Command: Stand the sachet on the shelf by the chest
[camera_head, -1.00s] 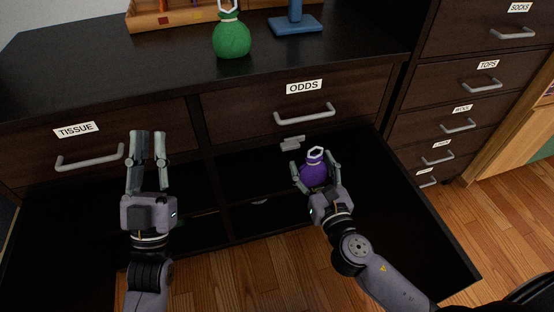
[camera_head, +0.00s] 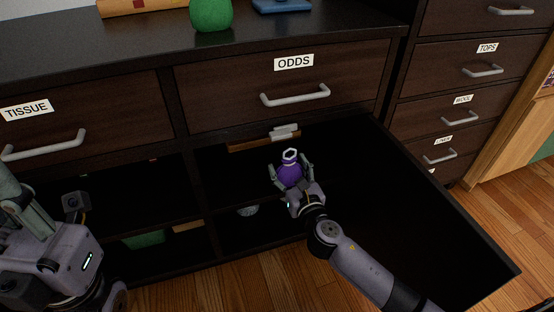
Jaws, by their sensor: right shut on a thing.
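The purple sachet (camera_head: 290,176), a small pouch with a pale ring at its neck, is held upright in my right gripper (camera_head: 291,177), whose fingers close on its sides. It is in front of the dark open compartments under the ODDS drawer (camera_head: 285,92). A dark shelf board (camera_head: 150,212) runs across the compartments at left. My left gripper (camera_head: 18,195) is at the lower left, partly cut off, with no object visible in it; its finger gap is unclear.
A green pouch (camera_head: 211,12) stands on the dark chest top (camera_head: 110,42). A green item (camera_head: 145,240) and a pale round item (camera_head: 247,210) are in the lower compartments. The TISSUE drawer (camera_head: 120,105) is shut. A labelled drawer unit (camera_head: 425,65) stands at right.

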